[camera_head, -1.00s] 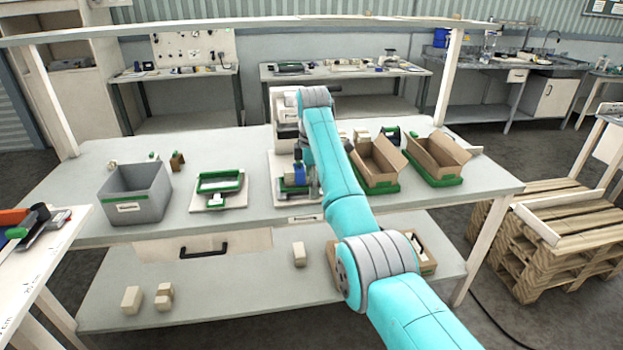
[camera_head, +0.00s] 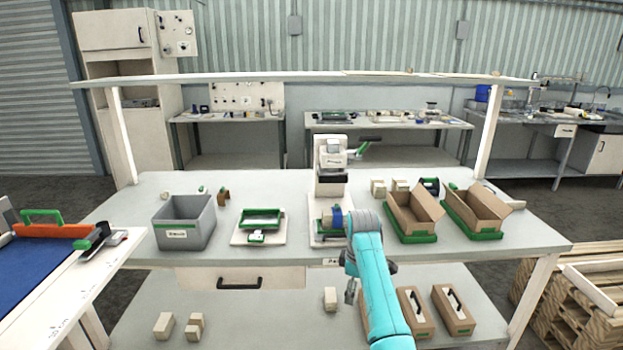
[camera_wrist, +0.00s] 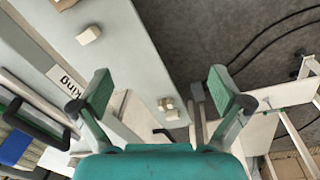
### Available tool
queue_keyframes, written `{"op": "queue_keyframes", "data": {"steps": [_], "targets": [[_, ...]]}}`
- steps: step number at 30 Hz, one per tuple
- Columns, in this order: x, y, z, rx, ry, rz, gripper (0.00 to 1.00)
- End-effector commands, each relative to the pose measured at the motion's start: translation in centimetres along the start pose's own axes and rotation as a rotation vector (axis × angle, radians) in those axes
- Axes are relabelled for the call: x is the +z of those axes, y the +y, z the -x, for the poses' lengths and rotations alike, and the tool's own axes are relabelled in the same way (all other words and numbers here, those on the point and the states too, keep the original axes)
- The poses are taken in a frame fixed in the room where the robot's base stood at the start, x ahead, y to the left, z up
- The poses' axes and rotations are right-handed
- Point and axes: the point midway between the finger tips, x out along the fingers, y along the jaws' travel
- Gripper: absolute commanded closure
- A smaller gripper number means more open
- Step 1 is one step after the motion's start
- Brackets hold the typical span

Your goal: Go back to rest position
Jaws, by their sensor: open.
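My teal arm rises from the bottom of the head view in front of the packing bench (camera_head: 290,262). Its wrist is near the bench's front edge, right of the white press machine (camera_head: 331,165). My gripper (camera_wrist: 160,92) is open in the wrist view, with its two green-padded fingers wide apart and nothing between them. In the head view the gripper is small, dark and partly hidden beside the arm. The wrist view looks down past the bench edge, with a label ending in "king" (camera_wrist: 66,80).
On the bench stand a grey bin (camera_head: 184,222), a green-framed fixture (camera_head: 260,220) and two open cardboard boxes, left (camera_head: 412,212) and right (camera_head: 476,208). The lower shelf holds blocks (camera_head: 163,326) and cartons (camera_head: 452,310). A side table (camera_head: 95,290) stands left, pallets (camera_head: 570,290) right.

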Motion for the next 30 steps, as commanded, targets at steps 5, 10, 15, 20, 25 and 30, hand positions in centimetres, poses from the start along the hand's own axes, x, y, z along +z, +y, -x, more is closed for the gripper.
{"op": "queue_keyframes", "data": {"steps": [5, 10, 15, 20, 25, 30], "targets": [[1.6, -2.8, -7.8, 0.070, 0.036, -0.082, 0.00], [3.3, -6.0, -13.8, 0.139, 0.077, -0.160, 0.00], [5.3, -9.8, -18.8, 0.205, 0.124, -0.238, 0.00], [7.4, -13.8, -22.4, 0.265, 0.173, -0.311, 0.00], [9.7, -18.5, -25.2, 0.324, 0.228, -0.386, 0.00], [12.2, -23.5, -26.8, 0.380, 0.289, -0.461, 0.00]]}}
